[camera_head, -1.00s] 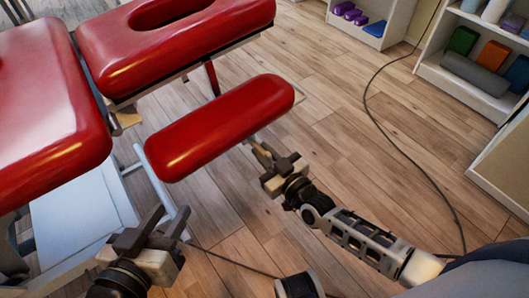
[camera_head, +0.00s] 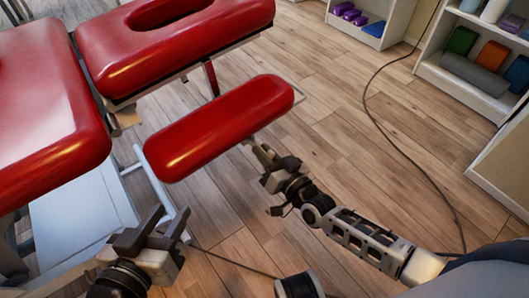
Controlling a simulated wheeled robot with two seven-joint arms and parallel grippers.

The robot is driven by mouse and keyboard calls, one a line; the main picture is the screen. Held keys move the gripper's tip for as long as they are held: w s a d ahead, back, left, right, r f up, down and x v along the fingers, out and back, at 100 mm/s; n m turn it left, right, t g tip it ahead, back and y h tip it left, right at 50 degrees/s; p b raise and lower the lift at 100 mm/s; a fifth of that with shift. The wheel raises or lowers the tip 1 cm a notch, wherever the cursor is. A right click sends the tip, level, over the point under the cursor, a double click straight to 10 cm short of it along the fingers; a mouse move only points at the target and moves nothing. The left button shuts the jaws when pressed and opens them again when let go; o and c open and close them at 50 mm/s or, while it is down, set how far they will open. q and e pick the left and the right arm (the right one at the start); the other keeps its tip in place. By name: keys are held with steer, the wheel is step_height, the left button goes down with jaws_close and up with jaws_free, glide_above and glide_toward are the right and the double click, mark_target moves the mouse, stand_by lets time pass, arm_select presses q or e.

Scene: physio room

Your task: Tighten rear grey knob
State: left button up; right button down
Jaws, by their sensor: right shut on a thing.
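The red armrest pad (camera_head: 220,128) of the treatment table lies across the middle of the view. My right gripper (camera_head: 268,158) is at the near side of this pad, just below its right end. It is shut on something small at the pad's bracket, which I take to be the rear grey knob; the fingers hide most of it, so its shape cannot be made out. My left gripper (camera_head: 160,225) is at the lower left, open and empty, beside the pale frame bar (camera_head: 158,185).
The red headrest (camera_head: 175,40) and main red cushion (camera_head: 45,100) fill the left. A cable (camera_head: 385,130) runs over the wooden floor (camera_head: 335,110). White shelves (camera_head: 435,75) with coloured blocks stand at the upper right. The floor right of the pad is otherwise clear.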

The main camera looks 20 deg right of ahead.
steer(key=m, duration=0.3)
steer(key=shift+f+m, duration=0.2)
steer(key=shift+m, duration=0.2)
steer(key=m+b, duration=0.1)
steer(key=m, duration=0.3)
steer(key=shift+d+f+m+b, duration=0.1)
steer(key=shift+m+b, duration=0.2)
arm_select(q)
steer(key=shift+w+d+r+n+t+h+b, duration=0.2)
steer(key=shift+d+r+n+t+h+b, duration=0.1)
steer(key=shift+d+r+t+h+b, duration=0.2)
arm_select(e)
steer(key=shift+m, duration=1.8)
arm_select(q)
steer(key=shift+r, duration=0.1)
arm_select(e)
steer(key=c, duration=1.4)
jaws_free()
arm_select(q)
steer(key=shift+s, duration=0.1)
arm_select(e)
steer(key=shift+s+d, duration=0.1)
